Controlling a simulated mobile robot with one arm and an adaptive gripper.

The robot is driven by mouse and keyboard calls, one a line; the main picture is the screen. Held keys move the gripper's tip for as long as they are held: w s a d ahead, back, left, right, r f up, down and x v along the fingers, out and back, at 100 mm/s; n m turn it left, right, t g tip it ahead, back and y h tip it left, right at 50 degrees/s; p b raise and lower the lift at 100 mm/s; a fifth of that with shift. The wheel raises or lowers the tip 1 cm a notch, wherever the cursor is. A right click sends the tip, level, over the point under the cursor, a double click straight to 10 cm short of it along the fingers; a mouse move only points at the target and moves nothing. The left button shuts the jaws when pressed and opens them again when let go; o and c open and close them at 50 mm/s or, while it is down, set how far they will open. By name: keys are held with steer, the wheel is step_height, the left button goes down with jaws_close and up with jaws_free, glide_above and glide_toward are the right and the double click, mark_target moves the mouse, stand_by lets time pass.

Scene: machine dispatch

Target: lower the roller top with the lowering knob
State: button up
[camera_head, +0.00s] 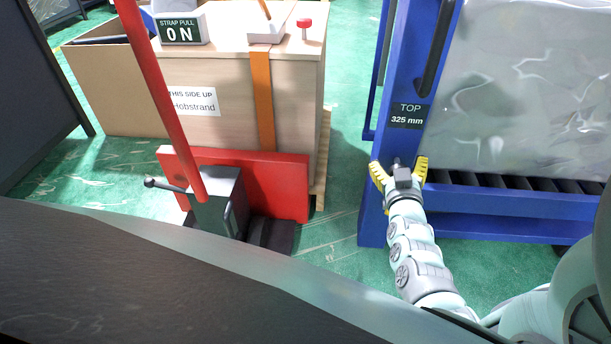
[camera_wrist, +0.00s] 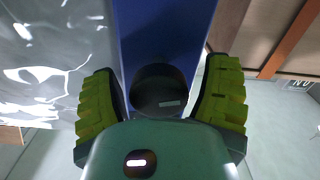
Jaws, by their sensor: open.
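The roller top is a blue frame (camera_head: 470,205) with a row of dark rollers (camera_head: 490,181) at the right of the head view. Its blue post (camera_head: 374,215) carries a black sign (camera_head: 407,115) reading "TOP 325 mm". My gripper (camera_head: 399,168) is open in front of this post, its yellow fingers spread. In the wrist view a dark round knob (camera_wrist: 158,88) sits between the two fingers, against the blue post (camera_wrist: 165,30); neither finger visibly closes on it. In the head view the knob is mostly hidden behind my gripper.
A large load in clear wrap (camera_head: 535,85) sits on the rollers. At left stand a wooden crate (camera_head: 225,125) with an orange strap (camera_head: 262,100), an "ON" sign (camera_head: 180,29) and a red button (camera_head: 304,24). A red-handled pallet truck (camera_head: 285,190) stands before it. Green floor lies between.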

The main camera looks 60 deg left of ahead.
steer(key=shift+a+r, duration=0.1)
jaws_close()
stand_by(0.5)
steer(key=shift+w, duration=0.1)
